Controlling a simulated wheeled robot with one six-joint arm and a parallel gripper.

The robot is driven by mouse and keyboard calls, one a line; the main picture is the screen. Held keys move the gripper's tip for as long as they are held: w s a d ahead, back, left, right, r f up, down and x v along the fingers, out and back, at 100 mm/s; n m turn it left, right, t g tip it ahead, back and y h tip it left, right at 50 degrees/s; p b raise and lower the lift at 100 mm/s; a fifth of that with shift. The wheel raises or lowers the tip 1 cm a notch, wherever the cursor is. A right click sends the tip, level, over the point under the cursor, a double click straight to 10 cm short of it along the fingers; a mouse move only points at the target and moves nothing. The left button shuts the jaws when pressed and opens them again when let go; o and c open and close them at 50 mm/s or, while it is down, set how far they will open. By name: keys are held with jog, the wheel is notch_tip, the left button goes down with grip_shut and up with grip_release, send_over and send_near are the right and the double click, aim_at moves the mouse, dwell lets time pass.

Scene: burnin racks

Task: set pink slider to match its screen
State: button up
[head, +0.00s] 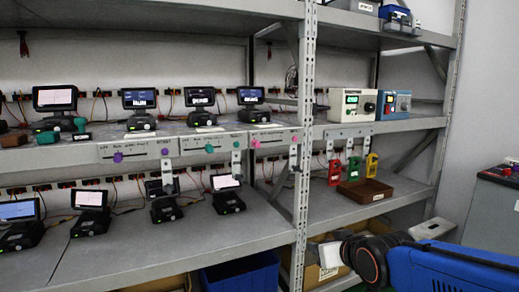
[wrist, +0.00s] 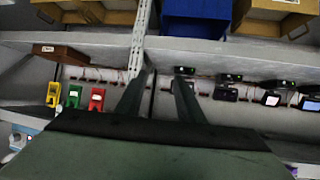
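The pink slider (head: 255,143) is a small pink knob on the labelled strip (head: 228,143) along the front edge of the middle shelf in the head view. Purple and teal knobs sit to its left on the same strip. Small dark-framed screens stand on the shelf above, including one (head: 251,96) roughly above the pink knob; its reading is too small to make out. I cannot pick out the pink slider in the wrist view. My gripper (wrist: 156,82) shows two dark fingers spread apart with nothing between them, away from the strip.
A metal upright (head: 304,130) stands right of the strip. More screens stand on the lower shelf. A blue bin (head: 240,274) and cardboard boxes sit below.

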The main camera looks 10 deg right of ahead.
jog(key=w+a+r+n+t+y, duration=0.1)
jog(key=w+a+r+t+y, duration=0.1)
jog(key=w+a+r+t, duration=0.4)
jog(key=n+t+y, duration=0.1)
jog(key=t+y, duration=0.2)
jog(key=t, duration=0.1)
send_near(258, 146)
jog(key=x, duration=0.8)
jog(key=shift+w+r, duration=0.25)
jog(key=shift+w, duration=0.05)
grip_shut()
